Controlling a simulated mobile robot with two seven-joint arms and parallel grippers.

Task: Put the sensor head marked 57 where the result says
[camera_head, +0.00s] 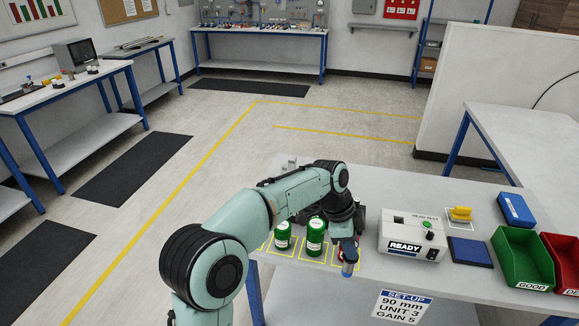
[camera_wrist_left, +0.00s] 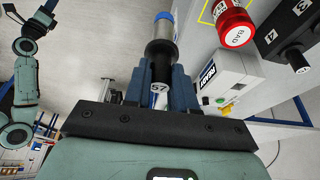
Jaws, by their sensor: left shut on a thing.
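My left gripper (camera_head: 347,246) is shut on the sensor head (camera_head: 348,268), a grey cylinder with a blue end, held over the front edge of the table. In the left wrist view the sensor head (camera_wrist_left: 160,48) stands between the fingers of the left gripper (camera_wrist_left: 160,75), and a tag reading 57 shows between them. A white tester box (camera_head: 410,238) reads READY. A green bin (camera_head: 527,262) is marked GOOD; a red bin (camera_head: 566,262) beside it has a partly cut-off label. In the wrist view a teal arm shows at left; its gripper is unclear.
Green cylinders (camera_head: 314,238) stand on yellow-outlined squares. A red cylinder (camera_wrist_left: 236,24) labelled BAD and a dark numbered unit (camera_wrist_left: 284,42) are near my gripper. A set-up card (camera_head: 402,307) reads 90 mm, UNIT 3, GAIN 5. A blue pad (camera_head: 470,251) lies beside the tester.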

